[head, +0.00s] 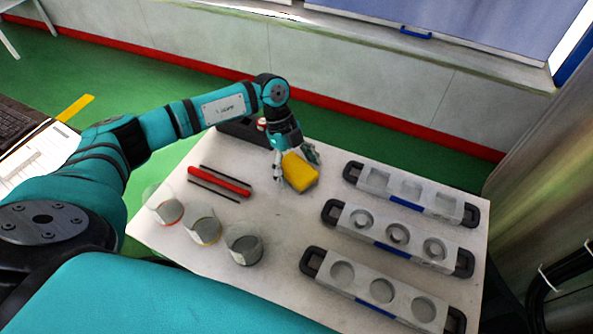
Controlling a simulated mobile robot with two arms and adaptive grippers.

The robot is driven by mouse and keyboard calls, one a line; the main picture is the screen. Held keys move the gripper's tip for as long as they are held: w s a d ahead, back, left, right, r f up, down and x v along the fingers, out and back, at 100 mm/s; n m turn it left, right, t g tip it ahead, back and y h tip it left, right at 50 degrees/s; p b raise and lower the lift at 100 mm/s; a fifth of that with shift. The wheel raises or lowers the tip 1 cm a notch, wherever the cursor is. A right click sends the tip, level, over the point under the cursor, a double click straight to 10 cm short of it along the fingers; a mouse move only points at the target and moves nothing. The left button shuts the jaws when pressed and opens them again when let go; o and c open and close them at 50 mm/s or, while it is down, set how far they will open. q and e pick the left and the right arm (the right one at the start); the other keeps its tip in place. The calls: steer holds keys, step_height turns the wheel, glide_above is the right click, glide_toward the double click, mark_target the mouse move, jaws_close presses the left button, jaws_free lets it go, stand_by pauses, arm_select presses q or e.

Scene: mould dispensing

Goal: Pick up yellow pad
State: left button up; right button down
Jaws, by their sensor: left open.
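The yellow pad (300,172) is a small yellow block at the far middle of the white table (290,225). My left gripper (294,168) comes down over it from behind, with its fingers open at the pad's two sides. I cannot tell whether the fingers touch the pad or whether the pad rests on the table. My right gripper is not in view.
Three grey moulds with black handles (397,234) lie at the right. Several clear cups (203,228) stand at the front left. A red tool (219,181) with dark rods lies left of the pad. A dark box (240,130) stands at the far edge.

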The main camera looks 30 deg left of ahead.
mark_target(297, 167)
arm_select(q)
steer(key=shift+f, duration=0.2)
steer(key=shift+c, duration=0.3)
steer(key=c, duration=1.3)
step_height(297, 167, up, 11)
steer(key=shift+f+b, duration=0.2)
steer(key=shift+b, duration=0.4)
steer(key=o, duration=0.6)
steer(key=shift+c, duration=0.2)
steer(key=c, duration=0.3)
